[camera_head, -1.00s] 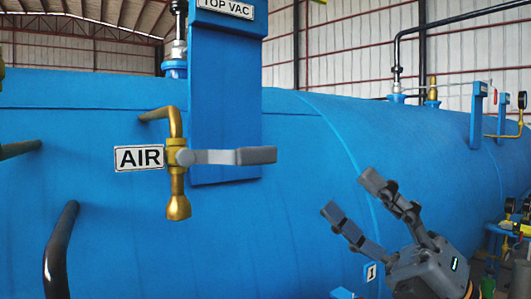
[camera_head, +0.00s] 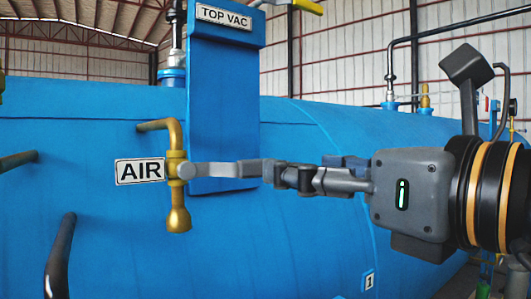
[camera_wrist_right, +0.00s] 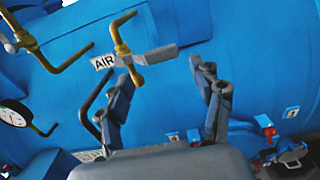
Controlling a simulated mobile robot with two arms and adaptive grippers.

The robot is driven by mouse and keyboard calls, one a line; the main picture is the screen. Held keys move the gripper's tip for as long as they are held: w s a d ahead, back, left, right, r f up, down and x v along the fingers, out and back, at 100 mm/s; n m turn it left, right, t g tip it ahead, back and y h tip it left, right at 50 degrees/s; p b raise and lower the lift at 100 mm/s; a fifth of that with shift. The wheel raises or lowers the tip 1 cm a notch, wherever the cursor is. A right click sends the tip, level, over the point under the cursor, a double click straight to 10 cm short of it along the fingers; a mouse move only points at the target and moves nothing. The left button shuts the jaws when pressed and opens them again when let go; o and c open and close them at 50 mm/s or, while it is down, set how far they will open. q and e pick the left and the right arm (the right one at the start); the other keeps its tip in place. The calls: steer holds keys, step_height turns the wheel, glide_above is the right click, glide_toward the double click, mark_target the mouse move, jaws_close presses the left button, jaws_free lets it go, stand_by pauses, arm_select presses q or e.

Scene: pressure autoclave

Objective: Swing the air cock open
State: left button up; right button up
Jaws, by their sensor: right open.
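The air cock (camera_head: 178,200) is a brass valve on a bent brass pipe at the blue vessel, beside the AIR label (camera_head: 140,171). Its grey lever (camera_head: 225,170) lies level, pointing right from the brass body. My right gripper (camera_head: 270,172) comes in from the right, its fingertips at the lever's free end, which they partly cover. In the right wrist view the gripper (camera_wrist_right: 161,73) is open, fingers apart, with the lever (camera_wrist_right: 160,53) just beyond the fingertips and roughly between them. I cannot tell whether they touch it. My left gripper is not in view.
A blue TOP VAC post (camera_head: 222,100) stands close behind the lever. A dark curved handle (camera_head: 58,255) is at lower left. The wrist view shows a pressure gauge (camera_wrist_right: 12,114) at left and red-and-blue fittings (camera_wrist_right: 275,145) at lower right.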

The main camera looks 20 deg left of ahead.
mark_target(261, 161)
steer(key=p+x, duration=0.3)
steer(key=x, duration=0.6)
steer(key=shift+w+a+r, duration=0.1)
steer(key=shift+a, duration=0.1)
steer(key=shift+w+a, duration=0.25)
steer(key=shift+a, duration=0.05)
jaws_close()
steer(key=shift+d, duration=0.1)
